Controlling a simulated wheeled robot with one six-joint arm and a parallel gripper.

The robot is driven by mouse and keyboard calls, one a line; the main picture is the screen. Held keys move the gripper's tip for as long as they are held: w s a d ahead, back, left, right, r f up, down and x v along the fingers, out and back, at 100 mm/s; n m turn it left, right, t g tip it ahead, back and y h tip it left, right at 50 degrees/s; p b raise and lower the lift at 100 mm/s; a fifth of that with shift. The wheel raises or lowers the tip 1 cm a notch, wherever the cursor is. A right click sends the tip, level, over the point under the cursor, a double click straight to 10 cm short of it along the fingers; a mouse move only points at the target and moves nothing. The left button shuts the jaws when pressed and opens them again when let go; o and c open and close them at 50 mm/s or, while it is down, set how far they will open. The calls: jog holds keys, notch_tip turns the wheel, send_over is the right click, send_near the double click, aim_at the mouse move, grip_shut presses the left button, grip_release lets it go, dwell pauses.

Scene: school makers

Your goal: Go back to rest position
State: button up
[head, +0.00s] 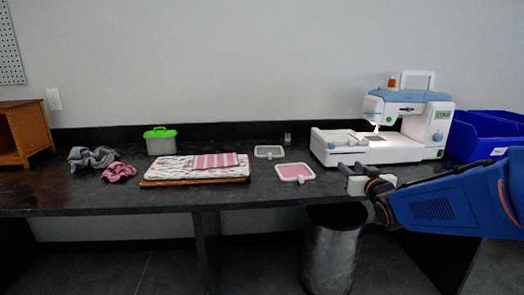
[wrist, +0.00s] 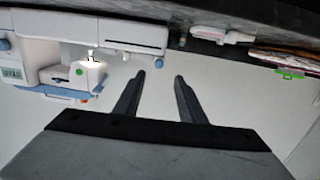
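My gripper (head: 350,168) is at the right in the head view, at the end of my blue arm, in front of the sewing machine (head: 412,128) and above the front edge of the dark table (head: 240,200). In the wrist view my gripper (wrist: 160,78) has its two dark fingers apart with nothing between them. The picture there is upside down, with the sewing machine (wrist: 85,45) at upper left and plain wall behind the fingers.
Left of my gripper are a pink-filled white frame (head: 295,172), a grey one (head: 269,152), folded fabric on a board (head: 153,183), a green-lidded box (head: 160,142) and crumpled cloths (head: 93,157). Blue bins (head: 485,136) stand at right. A bin (head: 332,250) stands below the table.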

jog(key=s+a+f+g, duration=0.2)
jog(key=s+f+g, duration=0.2)
jog(key=s, duration=0.7)
jog(key=s+a+f+g, duration=0.1)
jog(key=s+f+g, duration=0.3)
jog(key=s, duration=0.8)
jog(key=s+a+f+g, duration=0.2)
jog(key=s+f+g, duration=0.2)
jog(key=s, duration=0.8)
jog(key=shift+a+f, duration=0.35)
jog(key=shift+f, duration=0.25)
